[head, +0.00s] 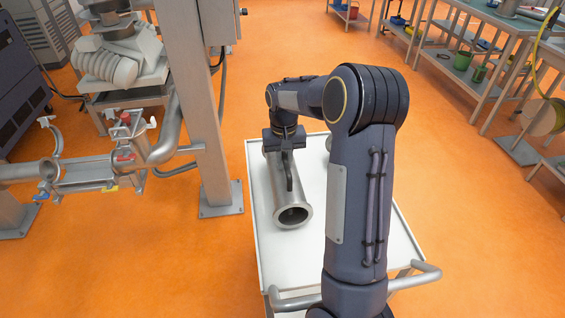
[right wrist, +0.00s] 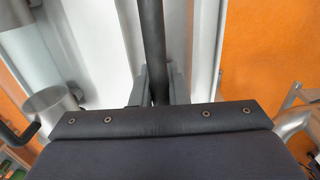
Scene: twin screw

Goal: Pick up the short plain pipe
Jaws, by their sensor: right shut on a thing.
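A metal pipe (head: 267,193) with a flanged open end lies lengthwise on the left part of the white cart top. A dark bar-like handle (head: 290,177) runs along its upper side. My right gripper (head: 286,152) is above the pipe's far half, shut on this handle. In the right wrist view the two fingers (right wrist: 160,88) close around the dark bar (right wrist: 151,40). The pipe appears to rest on the cart; I cannot tell if there is a gap beneath it. My own right arm hides the cart's right part. My left gripper is not in view.
Another metal cylinder (right wrist: 52,108) shows at the left of the right wrist view. The cart (head: 262,262) has a metal push handle (head: 417,277) in front. A steel post (head: 208,120) and pipework (head: 90,175) stand left. Shelves (head: 490,50) stand right. Orange floor is open between.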

